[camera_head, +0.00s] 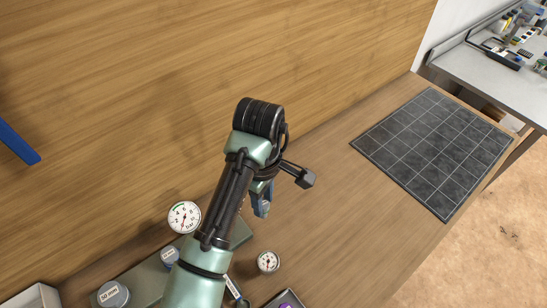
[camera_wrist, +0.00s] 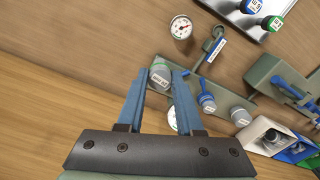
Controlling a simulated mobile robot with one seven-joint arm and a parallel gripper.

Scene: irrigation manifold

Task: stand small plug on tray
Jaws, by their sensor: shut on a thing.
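My gripper (camera_wrist: 159,78) is shut on a small grey plug with a white label (camera_wrist: 160,73), which sits between the blue fingertips in the wrist view. The plug is at the end of the green manifold (camera_wrist: 224,96); I cannot tell whether it is seated there or lifted clear. In the head view my gripper (camera_head: 262,202) points down over the manifold's right end (camera_head: 241,233), mostly hidden by my arm. A silver-edged tray (camera_wrist: 243,22) with blue- and green-topped pieces shows at the wrist view's top right; a tray-like corner (camera_head: 271,303) shows at the head view's bottom.
Round gauges (camera_head: 184,217) (camera_head: 268,262) stand either side of my arm. A dark gridded mat (camera_head: 435,150) lies bare at right. Wooden bench between is clear.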

